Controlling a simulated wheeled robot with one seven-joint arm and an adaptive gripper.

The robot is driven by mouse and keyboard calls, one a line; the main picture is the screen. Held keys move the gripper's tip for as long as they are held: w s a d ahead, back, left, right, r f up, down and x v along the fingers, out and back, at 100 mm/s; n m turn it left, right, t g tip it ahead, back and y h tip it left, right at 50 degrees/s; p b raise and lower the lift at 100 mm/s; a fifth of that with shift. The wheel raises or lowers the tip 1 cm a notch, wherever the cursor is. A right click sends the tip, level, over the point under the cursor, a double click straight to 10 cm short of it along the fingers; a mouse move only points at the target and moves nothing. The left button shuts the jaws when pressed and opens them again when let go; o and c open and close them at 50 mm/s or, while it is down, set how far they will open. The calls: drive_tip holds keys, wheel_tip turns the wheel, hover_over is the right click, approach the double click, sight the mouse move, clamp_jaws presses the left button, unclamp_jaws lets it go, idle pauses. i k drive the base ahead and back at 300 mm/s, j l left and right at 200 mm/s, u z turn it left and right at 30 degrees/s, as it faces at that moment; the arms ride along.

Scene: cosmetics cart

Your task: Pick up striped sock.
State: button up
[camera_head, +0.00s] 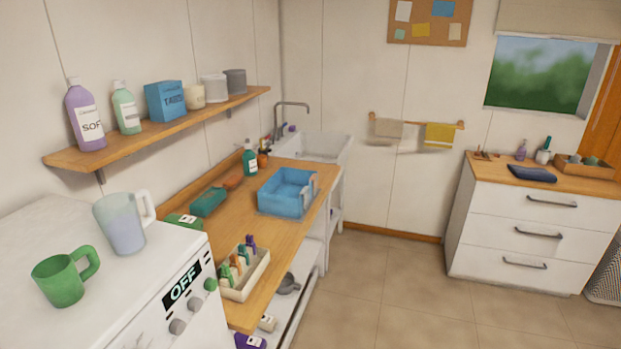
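I cannot make out a striped sock anywhere in the head view. A blue basin (283,203) stands on the wooden counter (232,222), with something pale grey at its right rim that is too small to tell. A dark blue folded cloth (532,174) lies on the far white dresser, and no stripes show on it. My gripper is not in view.
A white machine (150,290) at the front left bears a green mug (62,281) and a clear jug (122,228). A cream box (246,277) of small items sits at the counter's front. A shelf (180,126) holds bottles above. The tiled floor before the dresser (525,230) is clear.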

sight(305, 191)
drive_tip(key=i+l, duration=0.1)
drive_tip(key=i, duration=2.05)
drive_tip(key=i+u, duration=0.25)
drive_tip(key=i, duration=0.3)
